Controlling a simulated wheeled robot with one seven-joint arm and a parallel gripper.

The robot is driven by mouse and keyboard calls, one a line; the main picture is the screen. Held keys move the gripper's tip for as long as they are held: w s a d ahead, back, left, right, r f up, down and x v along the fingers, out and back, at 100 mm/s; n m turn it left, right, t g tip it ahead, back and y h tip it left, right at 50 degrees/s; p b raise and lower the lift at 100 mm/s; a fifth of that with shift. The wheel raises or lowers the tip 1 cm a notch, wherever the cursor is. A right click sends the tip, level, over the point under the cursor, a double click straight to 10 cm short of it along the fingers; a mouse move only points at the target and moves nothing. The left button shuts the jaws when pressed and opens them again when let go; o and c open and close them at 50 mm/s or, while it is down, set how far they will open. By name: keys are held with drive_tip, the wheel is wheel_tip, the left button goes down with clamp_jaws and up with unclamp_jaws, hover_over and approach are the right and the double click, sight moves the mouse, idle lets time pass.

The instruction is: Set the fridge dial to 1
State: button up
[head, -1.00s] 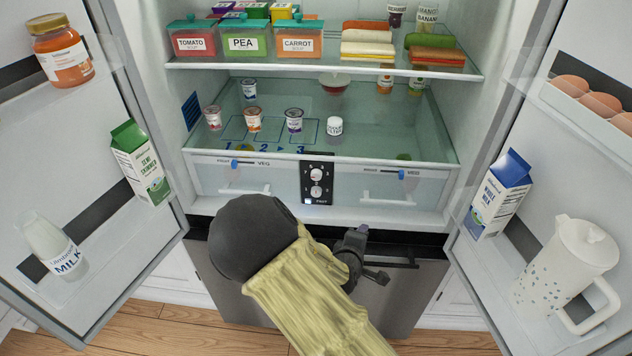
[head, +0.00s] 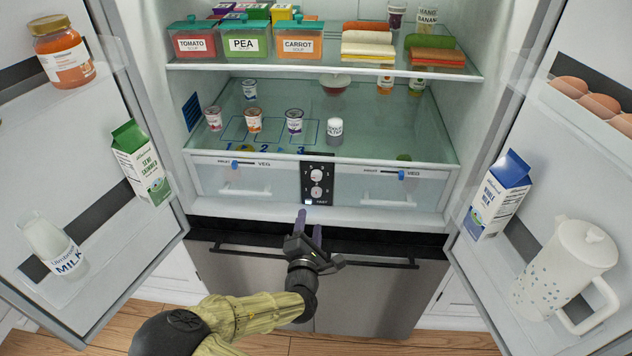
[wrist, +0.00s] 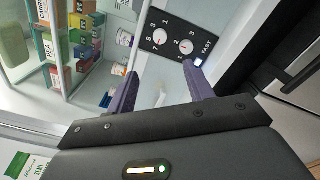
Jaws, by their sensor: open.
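The black control panel (head: 307,182) is on the front of the fridge between two clear drawers. It carries two round white dials ringed with numbers, an upper dial (head: 316,172) and a lower dial (head: 316,191). Both dials show in the wrist view, one farther (wrist: 159,40) and one nearer (wrist: 184,46); which is the fridge dial and their exact settings are too small to tell. My gripper (head: 310,220) is open and empty, just below and in front of the panel. In the wrist view its purple fingers (wrist: 160,74) point toward the panel, apart from the dials.
A lit button (head: 308,201) marked FAST sits below the dials. Drawers with handles (head: 244,190) (head: 392,203) flank the panel. Above is a glass shelf (head: 380,135) with several small pots. Open doors stand left (head: 95,215) and right (head: 530,250), holding a milk carton (head: 499,195) and jug (head: 565,270).

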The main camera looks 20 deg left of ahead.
sight(316, 178)
drive_tip(key=p+x, duration=0.3)
drive_tip(key=x, duration=1.3)
drive_tip(key=shift+w+p, duration=0.25)
drive_tip(key=shift+p, duration=0.15)
drive_tip(key=shift+d, duration=0.1)
drive_tip(key=c, duration=1)
